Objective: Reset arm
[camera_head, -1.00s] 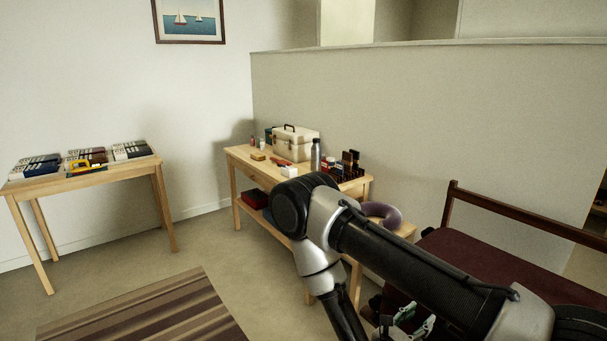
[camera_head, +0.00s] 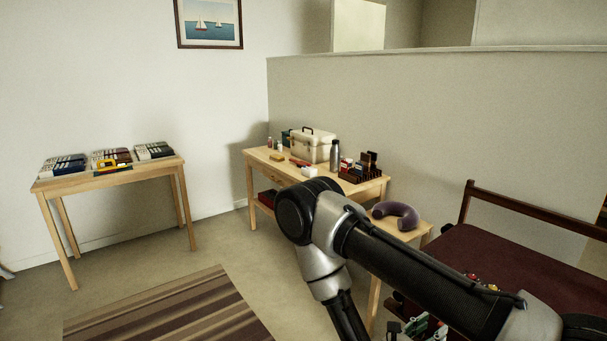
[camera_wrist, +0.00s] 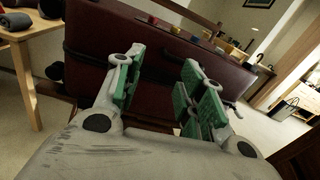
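My arm reaches across the lower right of the head view, bent at the elbow, with its forearm pointing down. My gripper (camera_wrist: 160,85) shows in the wrist view with its two green-padded fingers apart. It is open, with nothing seen held between them. Beyond the fingers is the side of a maroon seat-like piece (camera_wrist: 150,50); its maroon top (camera_head: 510,255) shows in the head view beside my arm. In the head view only a bit of my gripper (camera_head: 425,328) shows at the bottom edge, low beside that piece.
A wooden table (camera_head: 262,163) holds a cream case (camera_head: 312,148), a grey bottle (camera_head: 335,155) and small items. A purple neck pillow (camera_head: 402,211) lies on a lower stand. A left table (camera_head: 110,182) bears books. A striped rug (camera_head: 170,310) lies on open floor.

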